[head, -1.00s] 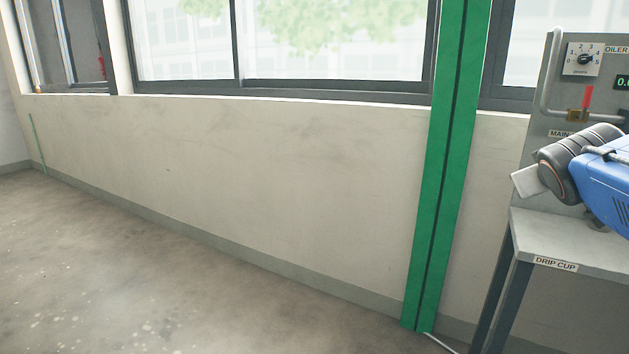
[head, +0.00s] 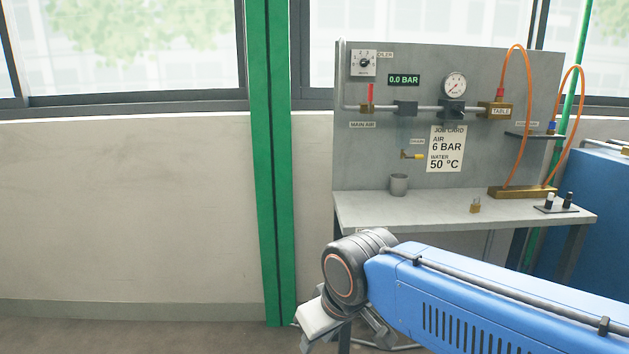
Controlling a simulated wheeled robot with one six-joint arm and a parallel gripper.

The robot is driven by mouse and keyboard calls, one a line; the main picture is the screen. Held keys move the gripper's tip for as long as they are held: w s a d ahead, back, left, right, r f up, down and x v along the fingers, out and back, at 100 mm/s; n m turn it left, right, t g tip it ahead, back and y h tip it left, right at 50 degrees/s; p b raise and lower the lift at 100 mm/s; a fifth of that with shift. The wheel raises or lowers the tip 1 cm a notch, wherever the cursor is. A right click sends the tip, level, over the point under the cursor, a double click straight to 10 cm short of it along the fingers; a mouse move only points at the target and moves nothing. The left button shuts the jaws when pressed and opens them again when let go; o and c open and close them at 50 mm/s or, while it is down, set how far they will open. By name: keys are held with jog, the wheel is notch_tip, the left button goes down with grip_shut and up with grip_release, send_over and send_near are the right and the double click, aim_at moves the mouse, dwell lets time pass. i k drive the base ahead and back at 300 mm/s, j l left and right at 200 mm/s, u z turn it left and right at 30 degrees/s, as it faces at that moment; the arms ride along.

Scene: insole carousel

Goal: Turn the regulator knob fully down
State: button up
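A grey upright panel (head: 500,150) carries a horizontal air pipe. On the pipe, a dark regulator body (head: 452,112) sits below a round white gauge (head: 455,85). Its knob is too small to make out clearly. A display (head: 404,80) to its left reads 0.0 BAR. A separate black dial (head: 364,62) marked OILER is at the panel's upper left. My gripper (head: 345,335) is low in front of the bench, well apart from the regulator. Its fingers are partly hidden and cut by the lower edge of the view.
A bench (head: 400,212) below the panel bears a grey cup (head: 398,184), a brass padlock (head: 475,205) and small black-and-white fittings (head: 550,202). A red-handled valve (head: 371,95) is left of the regulator. Orange hoses (head: 528,100) loop at right. A green post (head: 270,160) stands left; a blue cabinet (head: 590,200) stands right.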

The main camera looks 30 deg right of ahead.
aim_at(456, 110)
jog(key=z, duration=1.75)
